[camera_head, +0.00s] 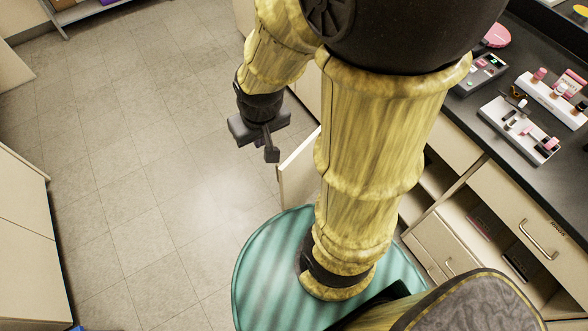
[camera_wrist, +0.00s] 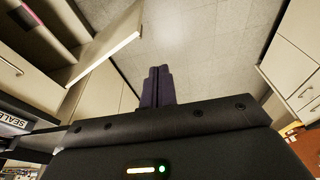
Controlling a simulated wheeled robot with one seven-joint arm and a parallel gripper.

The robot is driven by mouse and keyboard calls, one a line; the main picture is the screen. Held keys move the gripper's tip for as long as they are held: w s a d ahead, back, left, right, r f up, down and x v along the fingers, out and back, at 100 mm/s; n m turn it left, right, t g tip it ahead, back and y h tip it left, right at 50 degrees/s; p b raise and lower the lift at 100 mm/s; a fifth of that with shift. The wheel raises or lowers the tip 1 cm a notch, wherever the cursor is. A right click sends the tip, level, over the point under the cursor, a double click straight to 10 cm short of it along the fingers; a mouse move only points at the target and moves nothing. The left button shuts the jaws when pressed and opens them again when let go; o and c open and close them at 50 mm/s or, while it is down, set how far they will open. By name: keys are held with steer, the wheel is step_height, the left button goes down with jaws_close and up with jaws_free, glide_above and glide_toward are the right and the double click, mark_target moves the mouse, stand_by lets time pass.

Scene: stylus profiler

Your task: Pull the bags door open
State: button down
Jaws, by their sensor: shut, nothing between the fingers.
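A cream cabinet door (camera_head: 298,172) stands swung out from the counter's cabinet row, left of my arm in the head view. Its lower part and hinge side are hidden behind my arm. In the wrist view a cream door panel (camera_wrist: 105,45) juts out beside an open cabinet space. I cannot read a bags label on it. My gripper (camera_head: 271,153) is shut and empty, just left of the door's free edge in the head view. Its closed fingers (camera_wrist: 158,86) point over bare floor in the wrist view, to the right of the panel and apart from it.
The dark counter (camera_head: 478,112) at right carries small trays (camera_head: 518,130) of parts. Below it are open compartments and a handled front (camera_head: 530,225). Cream cabinets (camera_head: 25,235) stand at left. The tiled floor (camera_head: 150,190) between is clear.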

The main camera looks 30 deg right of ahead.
steer(key=shift+d+f, duration=0.1)
steer(key=w+d+f+n+t+b, duration=0.25)
steer(key=w+d+f+n, duration=0.25)
steer(key=d+f, duration=0.25)
steer(key=w+d+f+n+t+b, duration=0.1)
steer(key=w+d+f+n+b, duration=0.4)
steer(key=d, duration=0.4)
steer(key=s+d+f+n+g+y+b, duration=0.1)
steer(key=s+f+n+y+b, duration=0.1)
steer(key=s+f+n, duration=0.3)
steer(key=s+d+f+n+g+y+b, duration=0.1)
steer(key=s+f+n+y, duration=0.3)
steer(key=f, duration=0.6)
steer(key=shift+s+d+f+n+b, duration=0.4)
steer(key=shift+d+n, duration=0.2)
steer(key=shift+n, duration=0.3)
steer(key=shift+r, duration=0.1)
